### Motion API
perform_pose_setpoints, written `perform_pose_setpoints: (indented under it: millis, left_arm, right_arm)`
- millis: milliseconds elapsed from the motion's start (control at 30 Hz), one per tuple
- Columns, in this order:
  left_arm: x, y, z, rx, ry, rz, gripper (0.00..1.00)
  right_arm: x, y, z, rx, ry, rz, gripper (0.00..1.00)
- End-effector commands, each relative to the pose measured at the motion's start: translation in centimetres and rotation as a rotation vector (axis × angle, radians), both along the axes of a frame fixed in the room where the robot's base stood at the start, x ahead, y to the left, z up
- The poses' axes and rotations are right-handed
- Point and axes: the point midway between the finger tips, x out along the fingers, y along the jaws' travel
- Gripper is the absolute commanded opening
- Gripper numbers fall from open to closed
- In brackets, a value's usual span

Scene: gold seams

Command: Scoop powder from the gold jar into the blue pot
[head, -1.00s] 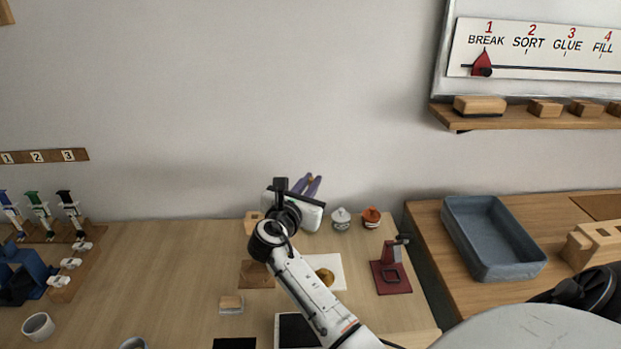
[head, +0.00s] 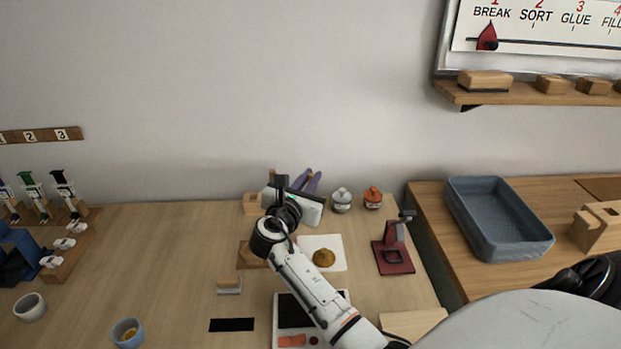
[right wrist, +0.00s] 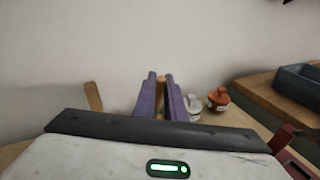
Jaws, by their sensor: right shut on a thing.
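My right gripper (head: 308,182) is at the back of the table near the wall, its purple fingers shut on a slim wooden tool. In the right wrist view the tool (right wrist: 160,88) shows between the fingers; its lower end is hidden. A small blue pot (head: 128,333) with something yellowish inside stands at the front left, far from the gripper. I cannot clearly pick out a gold jar. A grey-lidded jar (head: 342,201) and an orange-lidded jar (head: 373,198) stand right of the gripper. A round gold-brown thing (head: 323,258) lies on a white sheet. My left gripper is not in view.
A dark red stand (head: 393,257) is at the table's right. A blue-grey tray (head: 500,245) sits on the right-hand counter. The left middle of the table is mostly clear.

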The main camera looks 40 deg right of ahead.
Motion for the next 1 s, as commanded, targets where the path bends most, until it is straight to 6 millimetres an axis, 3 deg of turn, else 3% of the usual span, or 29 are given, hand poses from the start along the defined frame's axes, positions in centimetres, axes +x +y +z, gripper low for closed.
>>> perform_pose_setpoints:
  millis: [1000]
  left_arm:
    - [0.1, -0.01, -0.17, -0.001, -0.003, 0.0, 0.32]
  right_arm:
    - [-0.02, -0.02, -0.71, 0.0, 0.001, 0.0, 0.0]
